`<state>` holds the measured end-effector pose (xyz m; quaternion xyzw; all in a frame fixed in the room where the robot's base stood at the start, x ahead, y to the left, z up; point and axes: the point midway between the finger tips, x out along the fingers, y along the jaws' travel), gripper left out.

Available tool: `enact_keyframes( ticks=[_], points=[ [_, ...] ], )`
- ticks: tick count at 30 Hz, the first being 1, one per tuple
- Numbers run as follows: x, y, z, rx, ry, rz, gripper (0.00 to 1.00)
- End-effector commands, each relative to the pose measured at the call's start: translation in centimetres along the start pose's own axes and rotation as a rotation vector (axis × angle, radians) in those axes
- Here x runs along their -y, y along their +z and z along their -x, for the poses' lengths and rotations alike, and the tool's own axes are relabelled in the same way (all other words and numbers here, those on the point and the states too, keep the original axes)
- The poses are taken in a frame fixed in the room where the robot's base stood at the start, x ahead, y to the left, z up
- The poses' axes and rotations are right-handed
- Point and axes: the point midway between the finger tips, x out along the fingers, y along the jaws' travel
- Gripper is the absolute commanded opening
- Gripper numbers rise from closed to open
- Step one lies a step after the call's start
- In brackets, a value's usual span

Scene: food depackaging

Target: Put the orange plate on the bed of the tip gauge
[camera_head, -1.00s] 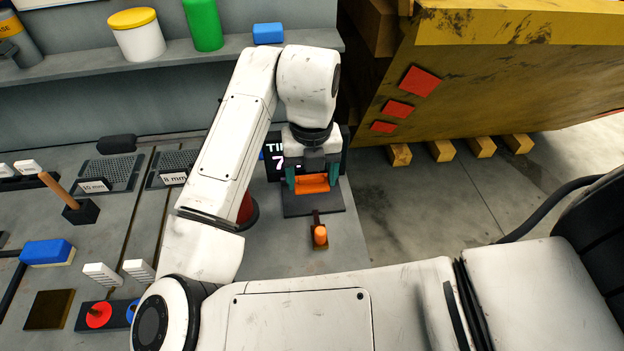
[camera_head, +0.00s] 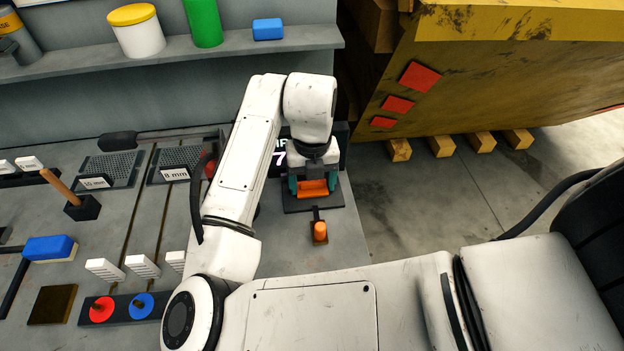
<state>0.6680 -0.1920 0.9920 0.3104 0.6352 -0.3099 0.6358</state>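The orange plate (camera_head: 313,188) is between the teal-tipped fingers of my gripper (camera_head: 313,186), one finger at each end, and the gripper looks shut on it. It is over the dark flat bed (camera_head: 335,200) of the tip gauge, very low; I cannot tell whether it touches the bed. The gauge's dark display (camera_head: 342,140) stands behind, mostly hidden by my wrist, with part of its lit text showing. An orange-tipped lever (camera_head: 320,231) sticks out in front of the bed.
Left on the bench are sieve trays (camera_head: 112,168), a wooden-handled tool (camera_head: 83,207), a blue block (camera_head: 48,248), and a base with red and blue knobs (camera_head: 122,307). A shelf (camera_head: 230,45) with containers runs behind. A yellow skip (camera_head: 500,80) stands to the right, beyond the bench edge.

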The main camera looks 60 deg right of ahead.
Motion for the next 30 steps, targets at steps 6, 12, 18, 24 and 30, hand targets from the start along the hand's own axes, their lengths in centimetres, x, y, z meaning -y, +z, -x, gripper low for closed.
enact_keyframes(
  ticks=[6, 12, 18, 24, 30],
  points=[
    [0.0, 0.0, 0.0, 0.000, 0.000, 0.000, 0.95],
    [0.0, 0.0, 0.0, -0.001, 0.000, 0.000, 0.97],
    [0.0, 0.0, 0.7, 0.001, 0.001, 0.000, 0.97],
    [-0.1, 0.1, 4.1, 0.004, 0.004, -0.003, 0.97],
    [-0.1, 0.1, 8.3, 0.003, 0.004, -0.002, 0.97]
  ],
)
